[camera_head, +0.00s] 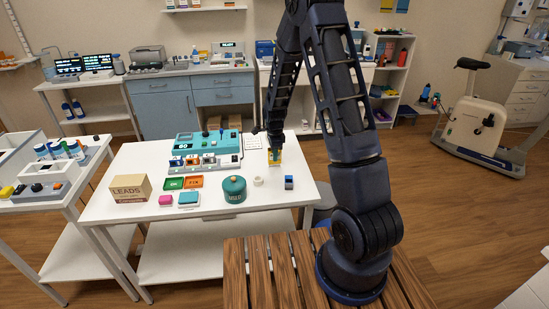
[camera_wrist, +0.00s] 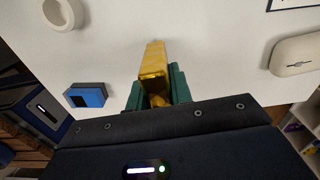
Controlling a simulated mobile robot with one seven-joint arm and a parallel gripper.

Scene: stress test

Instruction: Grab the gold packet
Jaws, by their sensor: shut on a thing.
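The gold packet (camera_wrist: 154,62) is a shiny yellow-gold block between the green fingers of my gripper (camera_wrist: 156,90) in the wrist view. The fingers are shut on it, one on each side, and its far end sticks out past them. In the head view my gripper (camera_head: 274,152) is low over the right part of the white table (camera_head: 140,160), with the gold packet (camera_head: 274,158) at its tip. I cannot tell whether the packet touches the tabletop.
A blue block (camera_head: 289,182) and a white ring (camera_head: 258,181) lie near my gripper. A green canister (camera_head: 234,190), a teal device (camera_head: 207,148) and a LEADS box (camera_head: 130,188) stand to the left. A white rounded object (camera_wrist: 297,54) lies right in the wrist view.

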